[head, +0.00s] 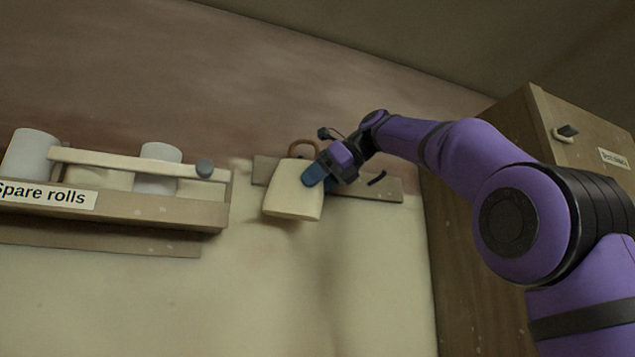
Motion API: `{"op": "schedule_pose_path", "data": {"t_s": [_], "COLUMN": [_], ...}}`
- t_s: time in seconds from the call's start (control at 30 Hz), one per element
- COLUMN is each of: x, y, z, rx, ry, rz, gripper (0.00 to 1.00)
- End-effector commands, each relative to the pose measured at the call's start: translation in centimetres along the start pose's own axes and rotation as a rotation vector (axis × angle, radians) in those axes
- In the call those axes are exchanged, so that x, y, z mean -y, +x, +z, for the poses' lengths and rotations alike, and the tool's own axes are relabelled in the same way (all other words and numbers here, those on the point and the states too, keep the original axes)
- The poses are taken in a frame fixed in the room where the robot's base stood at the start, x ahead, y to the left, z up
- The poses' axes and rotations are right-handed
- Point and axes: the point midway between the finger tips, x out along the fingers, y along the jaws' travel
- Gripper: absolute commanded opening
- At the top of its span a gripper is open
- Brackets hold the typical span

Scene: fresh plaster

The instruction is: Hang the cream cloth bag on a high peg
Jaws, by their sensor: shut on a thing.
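The cream cloth bag (291,195) hangs upright in front of a wooden peg board (372,186) on the wall, with a brown loop handle (303,148) at its top. My gripper (315,175) reaches in from the right and is shut on the bag near its upper right edge. A dark peg (377,179) shows on the board to the right of my gripper. Any peg behind the bag is hidden, and I cannot tell whether the loop is around one.
A tall wooden cabinet (480,245) stands at the right, behind my arm. The wall below the board is clear.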

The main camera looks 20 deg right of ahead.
Motion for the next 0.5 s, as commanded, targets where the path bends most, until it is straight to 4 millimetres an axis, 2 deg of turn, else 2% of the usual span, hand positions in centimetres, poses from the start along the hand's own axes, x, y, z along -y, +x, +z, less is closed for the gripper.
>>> {"op": "schedule_pose_path", "data": {"t_s": [0.5], "x": [1.2], "y": [0.9], "z": [0.6], "rx": [0.001], "ry": [0.001], "rz": [0.000], "gripper": [0.28]}}
